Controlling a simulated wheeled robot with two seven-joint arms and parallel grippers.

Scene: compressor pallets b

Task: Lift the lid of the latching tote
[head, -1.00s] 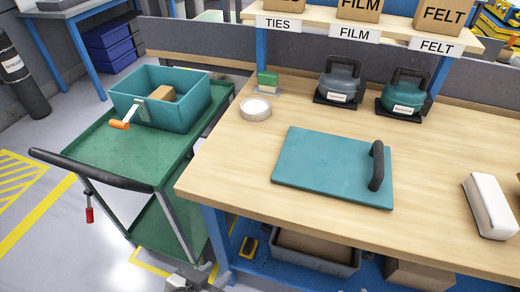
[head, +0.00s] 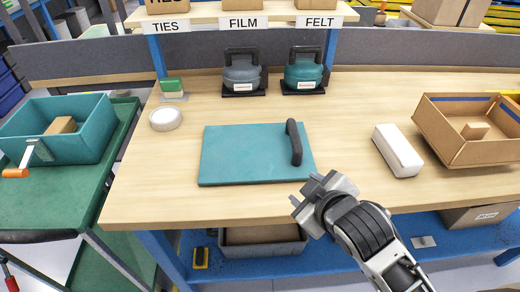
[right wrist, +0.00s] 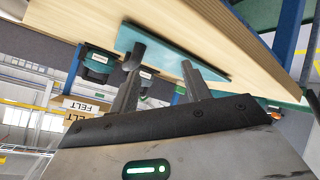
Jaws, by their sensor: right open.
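A flat teal lid (head: 250,155) with a black bar handle (head: 294,142) near its right edge lies on the wooden bench. The open teal tote (head: 85,130) stands on a green cart at the left, with a latch with an orange grip (head: 18,172) on its front and a small cardboard box (head: 62,125) inside. My right gripper (head: 306,198) is open and empty at the bench's front edge, just in front of the lid's right corner and apart from the handle. In the right wrist view the lid (right wrist: 165,52) lies beyond the open fingers (right wrist: 160,68). My left gripper is out of view.
A tape roll (head: 166,118) and a green-and-white block (head: 172,88) lie left of the lid. Two dark-handled devices (head: 241,75) (head: 304,72) stand behind it. A white block (head: 397,150) and an open cardboard box (head: 450,135) are to the right.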

